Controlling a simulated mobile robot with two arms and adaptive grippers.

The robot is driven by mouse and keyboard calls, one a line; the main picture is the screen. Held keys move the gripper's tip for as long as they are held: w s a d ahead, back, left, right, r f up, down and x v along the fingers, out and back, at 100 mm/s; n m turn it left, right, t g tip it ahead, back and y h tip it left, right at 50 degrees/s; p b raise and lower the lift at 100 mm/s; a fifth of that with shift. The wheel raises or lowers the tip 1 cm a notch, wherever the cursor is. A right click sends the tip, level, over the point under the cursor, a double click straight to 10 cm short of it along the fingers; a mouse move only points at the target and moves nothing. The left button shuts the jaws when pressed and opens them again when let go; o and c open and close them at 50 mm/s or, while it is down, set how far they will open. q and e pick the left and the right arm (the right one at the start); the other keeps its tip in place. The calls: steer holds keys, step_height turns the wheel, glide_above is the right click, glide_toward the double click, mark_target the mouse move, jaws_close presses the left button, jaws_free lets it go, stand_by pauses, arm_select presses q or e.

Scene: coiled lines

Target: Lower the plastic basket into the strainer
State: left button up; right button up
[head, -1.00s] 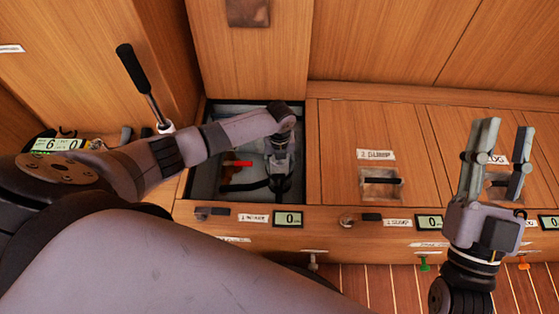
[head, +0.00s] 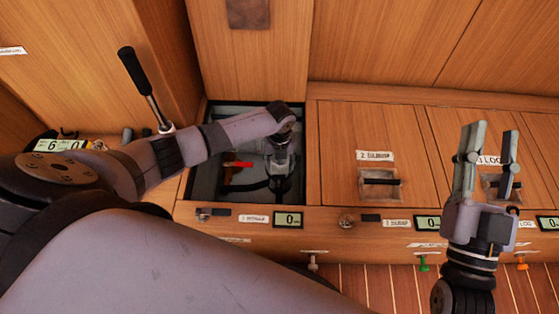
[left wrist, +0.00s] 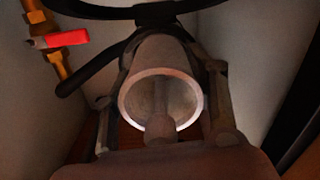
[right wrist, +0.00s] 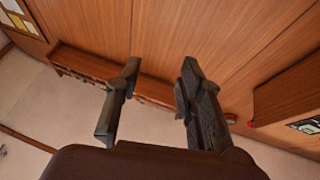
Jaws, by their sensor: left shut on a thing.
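My left gripper (head: 279,165) is down inside the open compartment at the left of the counter. In the left wrist view its fingers lie on both sides of a pale, round, open-mouthed cylinder (left wrist: 128,97), which looks like the plastic basket. The gripper is shut on it, and the mouth faces the camera. The strainer cannot be told apart; the gripper and basket hide what lies beneath. My right gripper (head: 490,132) is open and empty above the right part of the counter; its spread fingers also show in the right wrist view (right wrist: 155,105).
Black hoses (left wrist: 92,72) curve close around the basket. A red-handled valve (left wrist: 62,39) on a brass pipe is at the compartment's left. Pale walls (head: 205,165) enclose the space. A closed lid (head: 345,130) is to the right. A black-handled lever (head: 133,70) stands at left.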

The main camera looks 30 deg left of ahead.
steer(key=shift+f, duration=0.15)
stand_by(0.4)
steer(key=shift+w+d+f+g+h, duration=0.1)
steer(key=shift+w+f+g+h, duration=0.15)
steer(key=shift+f, duration=0.1)
steer(key=shift+w+f+g+h, duration=0.1)
steer(key=shift+f+g+h, duration=0.05)
steer(key=shift+f+g, duration=0.15)
steer(key=shift+f, duration=0.1)
stand_by(0.4)
steer(key=shift+w+f+g+p, duration=0.15)
steer(key=shift+f+g+p, duration=0.25)
steer(key=shift+f, duration=0.4)
steer(key=shift+r, duration=0.35)
steer(key=shift+s+r+t+y+b, duration=0.15)
steer(key=shift+s+r+t, duration=0.05)
steer(key=shift+r+t, duration=0.2)
steer(key=shift+s+r+t+y+b, duration=0.15)
steer(key=shift+r+t, duration=0.1)
steer(key=shift+r, duration=0.2)
